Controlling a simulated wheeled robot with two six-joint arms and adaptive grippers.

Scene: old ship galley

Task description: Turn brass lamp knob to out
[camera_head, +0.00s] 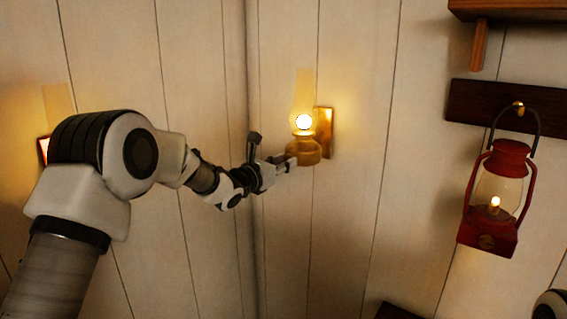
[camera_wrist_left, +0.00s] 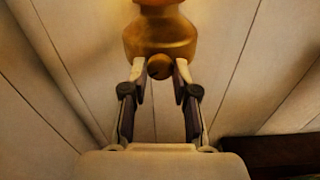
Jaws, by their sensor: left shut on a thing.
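The brass lamp (camera_head: 304,150) is mounted on a wall plate in the head view, with a glass chimney (camera_head: 303,95) and a bright, lit glow inside. Its brass body (camera_wrist_left: 160,35) fills the top of the left wrist view. The round brass knob (camera_wrist_left: 160,67) faces the wrist camera, below the body. My left gripper (camera_head: 290,162) reaches the lamp from the left. In the left wrist view its two fingers (camera_wrist_left: 160,72) stand on either side of the knob, shut on it. The gripper hides the knob in the head view.
A red lantern (camera_head: 508,150) with a lit candle hangs from a hook on a dark board (camera_head: 470,104) at the right. A wooden shelf (camera_head: 510,10) is above it. Another glowing lamp (camera_head: 43,150) is partly hidden behind my left arm. White plank walls meet in a corner left of the brass lamp.

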